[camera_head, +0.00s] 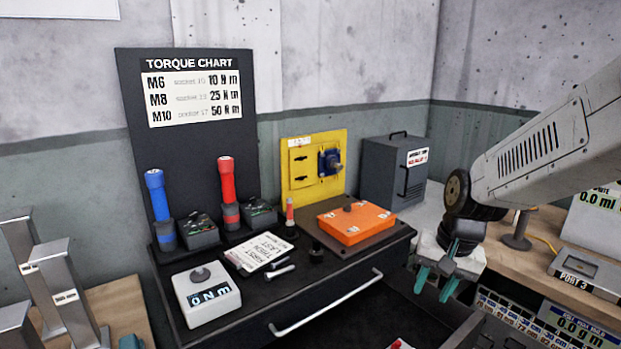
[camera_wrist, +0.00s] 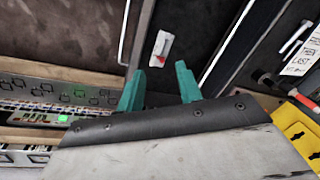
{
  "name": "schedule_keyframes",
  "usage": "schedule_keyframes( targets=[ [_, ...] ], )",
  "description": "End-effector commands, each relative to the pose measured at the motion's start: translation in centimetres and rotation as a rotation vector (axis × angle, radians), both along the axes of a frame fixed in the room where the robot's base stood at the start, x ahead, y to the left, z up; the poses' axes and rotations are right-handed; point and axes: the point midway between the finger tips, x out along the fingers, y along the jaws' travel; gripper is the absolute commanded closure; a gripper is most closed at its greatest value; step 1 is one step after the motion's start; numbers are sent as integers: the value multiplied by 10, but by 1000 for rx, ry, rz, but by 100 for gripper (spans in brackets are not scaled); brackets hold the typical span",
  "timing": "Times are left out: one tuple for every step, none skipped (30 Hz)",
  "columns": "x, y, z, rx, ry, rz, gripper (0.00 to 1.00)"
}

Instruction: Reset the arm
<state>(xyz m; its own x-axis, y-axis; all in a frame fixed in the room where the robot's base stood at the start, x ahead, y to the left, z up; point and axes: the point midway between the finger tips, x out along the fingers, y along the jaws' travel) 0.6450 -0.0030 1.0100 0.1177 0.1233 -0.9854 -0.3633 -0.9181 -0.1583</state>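My gripper (camera_head: 434,284) has teal fingers and hangs at the right of the head view, pointing down over the open drawer (camera_head: 345,318). In the wrist view the two fingers of my gripper (camera_wrist: 160,85) stand apart with a gap between them. Nothing shows held in the gap. A small white item with a red part (camera_wrist: 161,48) lies beyond the fingertips, apart from them. My arm reaches in from the right edge of the head view.
A black cabinet top carries an orange box (camera_head: 355,222), blue (camera_head: 158,195) and red (camera_head: 228,190) tools, and a white torque display (camera_head: 206,295). A yellow panel (camera_head: 298,178) and grey case (camera_head: 395,168) stand behind. A drawer handle (camera_head: 325,305) sticks out in front.

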Motion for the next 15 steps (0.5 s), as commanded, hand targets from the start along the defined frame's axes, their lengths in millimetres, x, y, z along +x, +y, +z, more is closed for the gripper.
schedule_keyframes(
  targets=[
    [-18, -1, 17, -9, -13, 32, 64],
    [-29, -2, 25, -17, -14, 54, 64],
    [-44, -4, 35, -25, -17, 81, 64],
    [-55, -5, 42, -34, -18, 102, 64],
    [-67, -6, 49, -42, -21, 122, 64],
    [-82, -8, 56, -52, -21, 149, 64],
    [-94, -9, 62, -61, -23, 168, 64],
    [-106, -10, 66, -70, -24, 188, 64],
    [-121, -12, 73, -81, -26, 212, 64],
    [-133, -14, 76, -90, -26, 232, 64],
    [-144, -15, 79, -99, -26, 249, 64],
    [-158, -17, 82, -111, -27, 271, 64],
    [-168, -18, 85, -119, -28, 286, 64],
    [-177, -20, 86, -127, -27, 298, 64],
    [-188, -22, 87, -137, -25, 315, 64]
  ],
)
